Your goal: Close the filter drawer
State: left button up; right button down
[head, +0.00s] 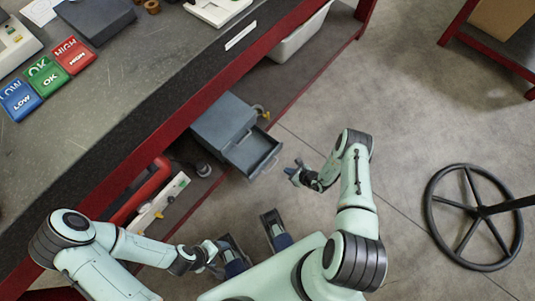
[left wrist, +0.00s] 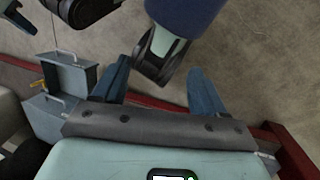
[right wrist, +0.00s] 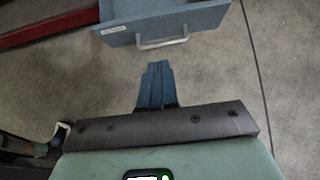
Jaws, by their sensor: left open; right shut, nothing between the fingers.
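The filter drawer (head: 252,152) is pulled out of a blue-grey box (head: 222,124) on the red shelf under the workbench. Its front with a metal handle (right wrist: 162,43) fills the top of the right wrist view. My right gripper (head: 294,172) is shut and empty, a short gap in front of the drawer front. Its closed fingers (right wrist: 156,82) point towards the handle without touching it. My left gripper (head: 216,252) is open and empty, low near my base. The left wrist view shows its spread fingers (left wrist: 160,85) and the open drawer (left wrist: 68,75) at the left.
The workbench (head: 130,85) holds blue, green and red blocks marked LOW, OK and HIGH. A black wheel-shaped base (head: 474,215) stands right.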

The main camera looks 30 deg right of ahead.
aim_at(267, 161)
pick_arm(q)
jog(key=shift+t, duration=0.5)
jog(key=shift+w+a+f+b, duration=0.2)
jog(key=shift+w+f+b, duration=0.5)
jog(key=shift+f+b, duration=0.3)
jog(key=shift+w+a+f+b, duration=0.2)
jog(key=shift+w+f+b, duration=0.5)
jog(key=shift+f+b, duration=0.25)
pick_arm(e)
jog(key=shift+w+a+r+x, duration=0.15)
jog(key=shift+w+r+x, duration=0.2)
jog(key=shift+x, duration=1.55)
jog(key=shift+w+a+r+x, duration=0.2)
jog(key=shift+r+x, duration=0.1)
jog(key=shift+x, duration=1.65)
jog(key=shift+w+a+r+x, duration=0.15)
jog(key=shift+w+r+x, duration=0.2)
jog(key=shift+x, duration=1.55)
